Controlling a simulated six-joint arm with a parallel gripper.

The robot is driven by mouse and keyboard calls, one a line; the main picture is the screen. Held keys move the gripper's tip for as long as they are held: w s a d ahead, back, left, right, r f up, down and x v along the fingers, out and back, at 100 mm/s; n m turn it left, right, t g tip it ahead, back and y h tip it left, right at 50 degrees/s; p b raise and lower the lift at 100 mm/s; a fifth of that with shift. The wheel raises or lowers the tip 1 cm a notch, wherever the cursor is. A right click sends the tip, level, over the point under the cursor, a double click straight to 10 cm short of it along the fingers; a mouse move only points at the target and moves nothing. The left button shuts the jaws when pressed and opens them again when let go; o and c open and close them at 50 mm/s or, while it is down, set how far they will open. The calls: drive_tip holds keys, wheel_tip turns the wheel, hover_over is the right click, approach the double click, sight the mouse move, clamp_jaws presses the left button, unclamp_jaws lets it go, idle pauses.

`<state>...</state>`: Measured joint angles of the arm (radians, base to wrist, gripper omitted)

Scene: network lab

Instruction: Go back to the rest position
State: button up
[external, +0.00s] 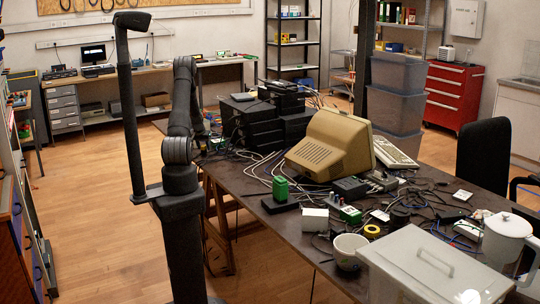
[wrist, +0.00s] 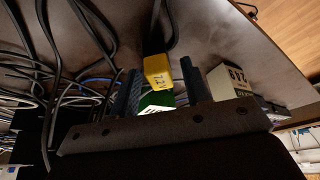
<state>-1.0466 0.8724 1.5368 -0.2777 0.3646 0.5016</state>
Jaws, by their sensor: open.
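My gripper (wrist: 159,66) shows in the wrist view with its two dark fingers apart. A yellow-ended connector marked with dark characters (wrist: 158,72) on a black cable appears in the gap between the fingertips. A green block with a white label (wrist: 156,100) shows lower between the fingers. I see no grip on either, and cannot tell how far they are from the fingers. In the external view my arm reaches over the back left part of the dark table (external: 240,184). Its links hide most of the gripper there.
Loose cables (wrist: 85,75) lie left of the fingers. A pale lettered box (wrist: 232,80) is close to the right finger. Stacked black units (external: 262,128), a beige monitor (external: 325,145) and a green block (external: 280,189) stand on the table. Wooden floor (external: 95,200) is clear at left.

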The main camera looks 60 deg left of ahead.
drive_tip(key=v, duration=1.2)
drive_tip(key=x, duration=1.2)
drive_tip(key=shift+f, duration=0.4)
drive_tip(key=r, duration=0.5)
drive_tip(key=shift+w+d+r, duration=0.15)
drive_tip(key=shift+w+d, duration=0.1)
drive_tip(key=shift+d, duration=0.05)
drive_tip(key=w+d+r, duration=0.5)
drive_tip(key=d+r, duration=0.2)
drive_tip(key=d, duration=0.3)
wheel_tip(320, 180, up, 10)
drive_tip(key=w+d+r+m+h, duration=0.1)
drive_tip(key=w+d+m, duration=0.3)
drive_tip(key=w+d, duration=0.7)
drive_tip(key=w, duration=0.3)
drive_tip(key=shift+w+d+t, duration=0.3)
drive_tip(key=shift+d+t, duration=0.05)
drive_tip(key=shift+t, duration=0.05)
